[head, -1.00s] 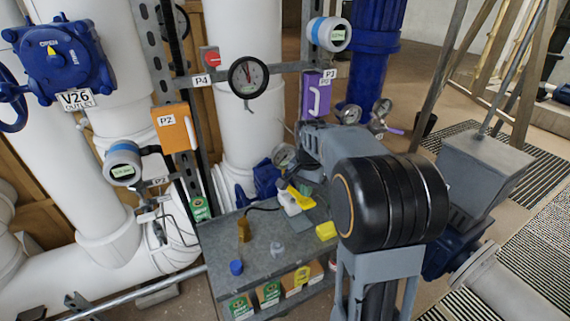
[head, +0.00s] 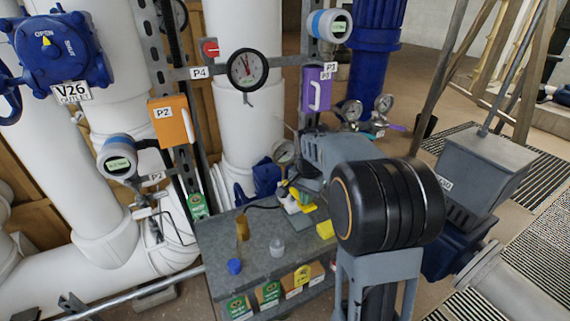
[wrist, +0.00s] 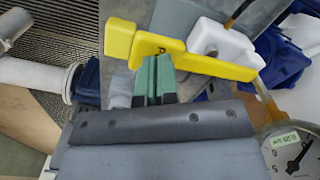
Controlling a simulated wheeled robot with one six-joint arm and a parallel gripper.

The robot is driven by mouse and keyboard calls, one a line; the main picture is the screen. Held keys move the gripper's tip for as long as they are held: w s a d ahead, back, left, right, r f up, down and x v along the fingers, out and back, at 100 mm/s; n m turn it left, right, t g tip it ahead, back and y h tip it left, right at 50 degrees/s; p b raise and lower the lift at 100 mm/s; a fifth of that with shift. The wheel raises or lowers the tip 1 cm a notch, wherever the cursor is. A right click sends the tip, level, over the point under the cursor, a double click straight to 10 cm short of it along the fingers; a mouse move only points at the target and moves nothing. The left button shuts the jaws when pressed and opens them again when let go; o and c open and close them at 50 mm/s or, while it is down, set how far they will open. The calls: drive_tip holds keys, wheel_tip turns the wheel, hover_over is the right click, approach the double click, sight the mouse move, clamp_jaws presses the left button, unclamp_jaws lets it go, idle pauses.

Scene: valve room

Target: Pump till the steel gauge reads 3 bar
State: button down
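The pump (head: 290,203) stands on the grey bench beside my gripper, its white body (wrist: 222,45) and yellow lever (wrist: 190,62) clear in the wrist view. My gripper (wrist: 155,62) has its green fingertips close together, with only a thin gap. They are at the lower edge of the yellow lever, near its blocky end; I cannot tell whether they touch it. A round steel-rimmed gauge (head: 284,151) stands behind the pump. It also shows, cut off, in the wrist view (wrist: 292,152); its needle points up and right, but I cannot read the value.
The grey bench (head: 250,262) holds a blue cap (head: 234,267), a clear cup (head: 277,247) and a yellow block (head: 325,230). A black-rimmed gauge (head: 247,70) hangs by the P4 label. Two small gauges (head: 351,111) stand behind. A grey box (head: 483,168) is at right.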

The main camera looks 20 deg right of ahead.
drive_tip(key=shift+f+b, duration=0.35)
drive_tip(key=shift+f, duration=0.45)
wheel_tip(320, 180, up, 5)
drive_tip(key=p, duration=0.4)
drive_tip(key=shift+r, duration=0.15)
drive_tip(key=shift+f, duration=0.2)
drive_tip(key=shift+f+b, duration=1.65)
drive_tip(key=shift+f, duration=0.85)
wheel_tip(320, 180, up, 5)
drive_tip(key=p, duration=0.4)
drive_tip(key=shift+r, duration=0.2)
drive_tip(key=shift+f, duration=0.25)
